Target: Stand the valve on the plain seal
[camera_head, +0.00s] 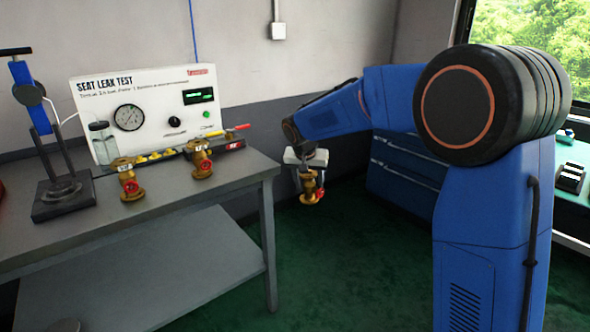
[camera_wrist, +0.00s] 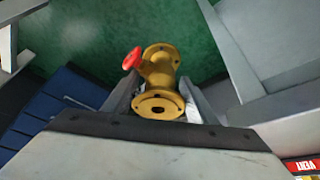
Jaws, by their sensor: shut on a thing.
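My gripper (camera_head: 306,160) is shut on a brass flanged valve (camera_head: 309,188) with a red knob. It holds the valve upright in the air, right of the bench and above the green floor. In the wrist view the valve (camera_wrist: 162,72) sits between the two fingers of my gripper (camera_wrist: 160,97), its round flange facing the camera and the red knob to the left. I cannot make out the plain seal in either view.
A grey bench (camera_head: 225,180) carries two other brass valves (camera_head: 130,183) (camera_head: 200,160), a white seat leak test panel (camera_head: 150,110) and a blue-columned stand (camera_head: 62,190). Small yellow pieces (camera_head: 155,156) lie before the panel. A blue drawer cabinet (camera_head: 400,175) stands behind my arm.

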